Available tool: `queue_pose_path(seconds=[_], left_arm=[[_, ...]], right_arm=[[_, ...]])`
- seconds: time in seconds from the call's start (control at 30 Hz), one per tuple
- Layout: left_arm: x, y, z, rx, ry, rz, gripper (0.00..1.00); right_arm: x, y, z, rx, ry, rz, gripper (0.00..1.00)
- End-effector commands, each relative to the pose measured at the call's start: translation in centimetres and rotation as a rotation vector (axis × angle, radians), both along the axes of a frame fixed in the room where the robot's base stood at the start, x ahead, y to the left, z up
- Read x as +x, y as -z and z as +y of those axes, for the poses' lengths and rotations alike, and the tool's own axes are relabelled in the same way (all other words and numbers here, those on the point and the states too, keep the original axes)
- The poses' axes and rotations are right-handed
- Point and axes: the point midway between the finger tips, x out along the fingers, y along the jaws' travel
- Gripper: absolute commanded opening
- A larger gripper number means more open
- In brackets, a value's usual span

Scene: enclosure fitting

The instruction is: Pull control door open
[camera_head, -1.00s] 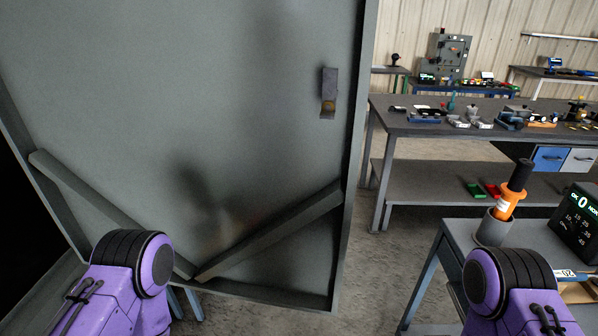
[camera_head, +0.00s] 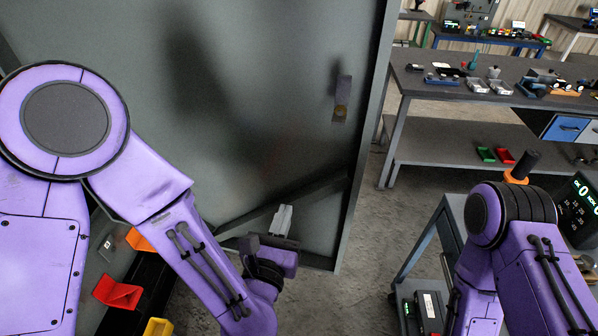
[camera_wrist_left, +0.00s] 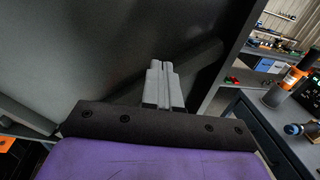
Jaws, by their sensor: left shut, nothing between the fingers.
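The control door (camera_head: 270,120) is a large grey metal panel filling the left and middle of the head view. It stands open at an angle, its inner side with diagonal braces facing me. A small latch plate (camera_head: 342,98) sits near its right edge. My left gripper (camera_head: 283,215) is shut and empty in front of the door's lower part, near a brace. The left wrist view shows its closed fingers (camera_wrist_left: 163,85) against the door panel (camera_wrist_left: 110,50); I cannot tell whether they touch it. My right arm shows at lower right, but its gripper is out of view.
A workbench (camera_head: 440,80) with tools and parts stands behind, right of the door. A small side table (camera_head: 455,215) with an orange-and-black tool (camera_head: 522,168) and a display (camera_head: 580,205) is at right. Red (camera_head: 117,292) and yellow (camera_head: 158,327) bins sit at lower left.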

Motion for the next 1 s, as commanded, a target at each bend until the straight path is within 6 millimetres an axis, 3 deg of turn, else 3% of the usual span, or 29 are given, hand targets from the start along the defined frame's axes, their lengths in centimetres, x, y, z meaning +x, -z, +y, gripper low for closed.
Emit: queue_pose_path(seconds=[0.03, 0.1, 0.2, 0.3, 0.4, 0.7, 1.0], left_arm=[[0.5, 1.2, 0.1, -0.005, -0.006, -0.003, 0.00], [1.1, 1.3, 0.0, -0.006, -0.005, -0.004, 0.00], [1.8, 1.2, -0.1, -0.010, 0.001, -0.005, 0.00], [4.2, 0.9, -0.4, -0.007, -0.001, -0.004, 0.00], [6.4, -0.4, -0.8, 0.002, 0.002, 0.001, 0.00], [11.8, -0.3, -1.5, 0.003, 0.002, 0.002, 0.00], [13.0, 0.1, -1.7, 0.001, 0.003, 0.002, 0.00]], right_arm=[[0.0, 2.4, 0.0, 0.000, 0.000, 0.000, 0.43], [0.0, 4.1, 0.0, 0.001, 0.000, 0.001, 0.43], [0.0, 6.2, 0.0, 0.001, 0.000, 0.001, 0.43], [0.0, 7.3, 0.0, 0.001, 0.000, 0.001, 0.43], [0.0, 4.8, 0.0, 0.001, 0.000, 0.001, 0.43], [0.0, 2.2, 0.0, 0.000, 0.000, 0.000, 0.43], [0.0, 2.0, 0.0, 0.000, 0.000, 0.000, 0.43]])
